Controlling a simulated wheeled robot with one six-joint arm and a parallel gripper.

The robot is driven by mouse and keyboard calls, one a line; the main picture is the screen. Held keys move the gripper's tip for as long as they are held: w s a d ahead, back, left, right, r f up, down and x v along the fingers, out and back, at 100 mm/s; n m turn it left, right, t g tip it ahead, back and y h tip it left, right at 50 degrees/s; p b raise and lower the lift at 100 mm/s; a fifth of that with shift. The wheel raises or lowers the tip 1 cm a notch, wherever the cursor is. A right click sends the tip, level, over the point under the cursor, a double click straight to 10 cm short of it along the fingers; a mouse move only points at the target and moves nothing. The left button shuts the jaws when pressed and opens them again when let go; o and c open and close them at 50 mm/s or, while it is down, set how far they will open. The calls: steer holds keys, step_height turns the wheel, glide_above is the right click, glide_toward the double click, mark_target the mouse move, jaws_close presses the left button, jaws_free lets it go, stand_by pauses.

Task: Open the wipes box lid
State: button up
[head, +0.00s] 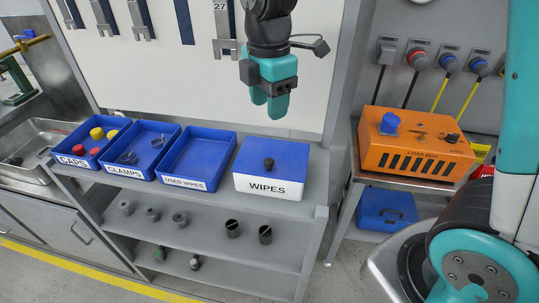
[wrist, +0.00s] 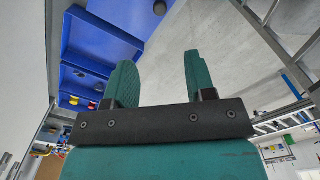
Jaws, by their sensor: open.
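The wipes box (head: 270,183) is white with a blue lid (head: 276,158) and stands at the right end of the shelf top in the head view. The lid is shut flat and has a black knob (head: 268,163) in its middle. My gripper (head: 269,112) hangs above and behind the lid in the picture, apart from it. In the wrist view the two teal fingers (wrist: 157,75) are spread with nothing between them. A blue surface with a dark knob (wrist: 160,7) shows at the top of the wrist view.
Blue trays stand left of the box: used wipes (head: 197,160), clamps (head: 140,150) and caps (head: 90,142). An orange load box (head: 416,143) sits on a separate stand to the right. A white board with hanging tools rises behind the shelf.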

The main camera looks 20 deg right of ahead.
mark_target(269, 160)
step_height(269, 160, down, 14)
steer(key=shift+f+p, duration=0.2)
steer(key=shift+p, duration=0.6)
jaws_close()
